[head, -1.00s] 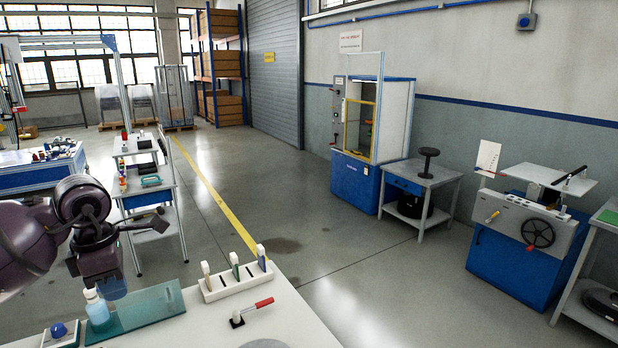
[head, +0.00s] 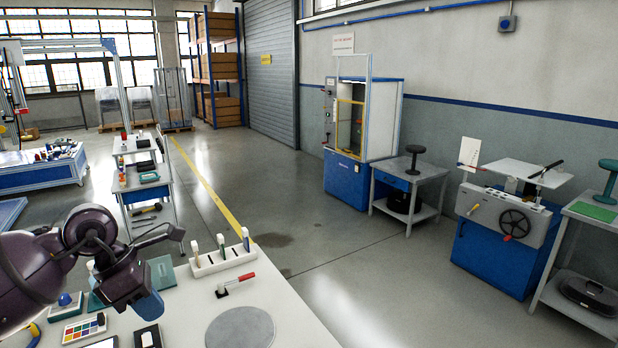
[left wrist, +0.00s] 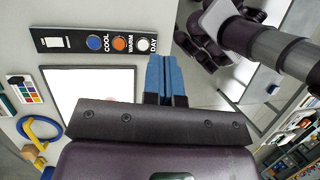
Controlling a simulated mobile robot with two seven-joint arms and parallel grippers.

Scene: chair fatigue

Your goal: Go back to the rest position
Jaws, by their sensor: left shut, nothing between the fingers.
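My left gripper (head: 155,288) is at the lower left in the head view, above the left part of the white table (head: 290,318). In the left wrist view its blue fingers (left wrist: 165,75) are together with nothing between them. The fingers point past a panel with buttons (left wrist: 97,41) marked COOL, WARM and DAY. My right gripper is not seen in the head view.
A white rack (head: 222,261) with upright pieces, a red-handled tool (head: 237,284) and a grey disc (head: 240,328) are on the table. A colour chart (head: 85,328) lies near its left edge. The floor beyond the table is open, with blue machines at the wall.

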